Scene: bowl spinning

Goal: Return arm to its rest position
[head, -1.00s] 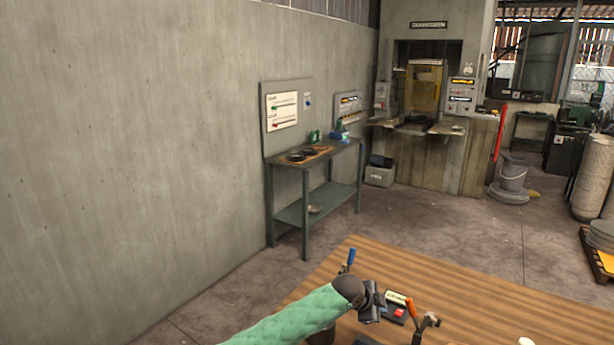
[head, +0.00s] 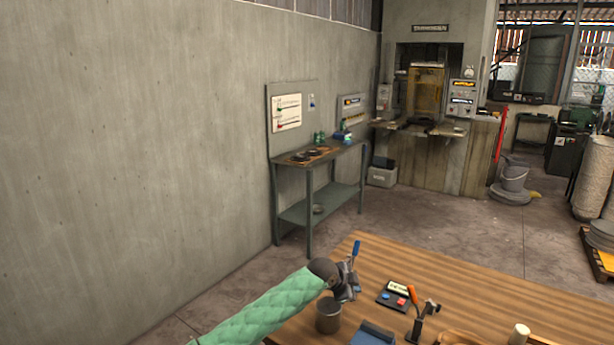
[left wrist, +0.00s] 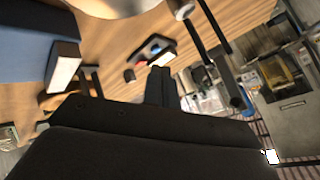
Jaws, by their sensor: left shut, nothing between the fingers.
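My left arm, in a green quilted sleeve, comes in from the bottom left of the head view. Its left gripper (head: 352,281) is over the left part of the wooden table (head: 450,290), shut and empty. In the left wrist view the dark gripper (left wrist: 160,85) shows with its fingers together, and the table (left wrist: 110,40) lies beyond it. A dark metal cup (head: 328,316) stands just below the gripper in the head view. My right gripper is not in view.
On the table are a control box with red and blue buttons (head: 393,297), an orange-handled tool on a stand (head: 415,312), a blue object (head: 374,334) and a pale cup (head: 519,335). A green workbench (head: 325,165) stands by the wall. The table's far right is bare.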

